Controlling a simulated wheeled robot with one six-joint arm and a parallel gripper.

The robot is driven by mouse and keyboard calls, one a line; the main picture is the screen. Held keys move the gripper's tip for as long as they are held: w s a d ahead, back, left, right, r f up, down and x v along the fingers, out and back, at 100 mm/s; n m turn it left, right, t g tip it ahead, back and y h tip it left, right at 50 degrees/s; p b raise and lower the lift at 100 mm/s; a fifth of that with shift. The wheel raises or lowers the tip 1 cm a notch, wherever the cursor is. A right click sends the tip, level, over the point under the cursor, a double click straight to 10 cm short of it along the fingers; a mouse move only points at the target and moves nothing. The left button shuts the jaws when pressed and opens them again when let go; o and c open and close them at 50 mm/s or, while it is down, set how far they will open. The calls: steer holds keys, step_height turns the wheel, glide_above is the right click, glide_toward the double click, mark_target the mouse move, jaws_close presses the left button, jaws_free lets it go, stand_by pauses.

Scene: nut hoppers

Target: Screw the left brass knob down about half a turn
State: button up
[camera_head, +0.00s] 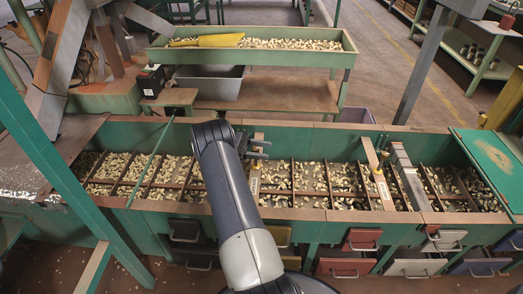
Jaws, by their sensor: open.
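A pale upright slat (254,187) stands in the middle of the long green trough. The left brass knob (256,166) appears as a small yellowish part on this slat, too small to see clearly. My gripper (266,149) is open at the slat's upper part, right by the knob. I cannot tell whether its fingers are around the knob or short of it. A second slat (370,153) with a right brass knob (379,174) stands farther right in the trough. My arm hides part of the trough left of the gripper.
The green trough (310,215) is split by brown dividers into compartments of nuts. A grey metal slat (408,178) stands at the right. Coloured drawers (362,239) sit below. A green table (347,60) with nuts and a yellow scoop (220,40) stands behind. A green post crosses the left.

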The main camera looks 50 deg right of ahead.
step_height(320, 180, up, 10)
steer(key=p, duration=0.9)
steer(key=shift+p, duration=0.35)
steer(key=shift+f, duration=0.1)
